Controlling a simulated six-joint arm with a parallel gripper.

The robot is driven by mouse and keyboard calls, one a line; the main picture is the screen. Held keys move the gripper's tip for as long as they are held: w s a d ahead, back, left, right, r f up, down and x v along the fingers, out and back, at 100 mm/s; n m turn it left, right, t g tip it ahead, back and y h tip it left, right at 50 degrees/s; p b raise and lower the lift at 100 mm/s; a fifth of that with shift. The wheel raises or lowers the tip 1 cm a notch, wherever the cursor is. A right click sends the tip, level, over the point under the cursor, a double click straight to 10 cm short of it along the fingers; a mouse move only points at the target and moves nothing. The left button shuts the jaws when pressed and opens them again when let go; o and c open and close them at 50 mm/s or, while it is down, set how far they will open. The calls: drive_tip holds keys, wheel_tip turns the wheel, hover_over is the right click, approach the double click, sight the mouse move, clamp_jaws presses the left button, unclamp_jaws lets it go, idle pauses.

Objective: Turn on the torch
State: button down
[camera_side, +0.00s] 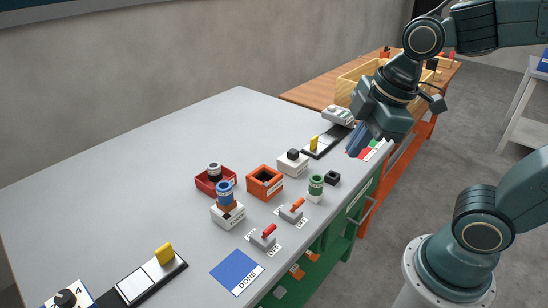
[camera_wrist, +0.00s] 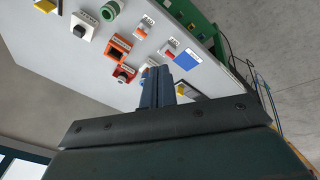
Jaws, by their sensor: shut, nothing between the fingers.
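No thing in either view is plainly a torch, and I cannot tell which control belongs to one. Two small grey lever switches stand near the front edge of the grey panel, one with a red lever (camera_side: 268,231) and one with an orange lever (camera_side: 297,205). The label beside the red one seems to read OFF. They also show in the wrist view, the red one (camera_wrist: 170,52) and the orange one (camera_wrist: 142,28). My gripper (camera_side: 354,150) is shut and empty above the right part of the panel, apart from both switches. Its closed blue fingers (camera_wrist: 157,72) show in the wrist view.
A stacked blue and brown piece (camera_side: 226,196), a red box (camera_side: 210,184), an orange box (camera_side: 264,182) and a green cylinder (camera_side: 316,186) stand mid-panel. Yellow-handled sliders (camera_side: 165,254) lie at the front left and far right. The blue DONE square (camera_side: 236,270) is flat.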

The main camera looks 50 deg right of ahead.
wheel_tip(320, 180, down, 2)
drive_tip(key=w+a+f+n+g, duration=0.1)
drive_tip(key=w+a+n, duration=0.15)
drive_tip(key=n, duration=0.35)
drive_tip(key=n+g, duration=0.4)
drive_tip(key=n, duration=1.6)
hover_over(266, 235)
drive_tip(key=s+d, duration=0.2)
drive_tip(key=s, duration=0.3)
wheel_tip(266, 235, down, 11)
drive_tip(key=shift+a+f, duration=0.2)
drive_tip(key=shift+w, duration=0.1)
wheel_tip(266, 235, down, 10)
drive_tip(key=shift+r, duration=0.1)
drive_tip(key=shift+w+r, duration=0.25)
drive_tip(key=shift+w, duration=0.55)
drive_tip(key=shift+w+r, duration=0.2)
drive_tip(key=shift+w, duration=0.55)
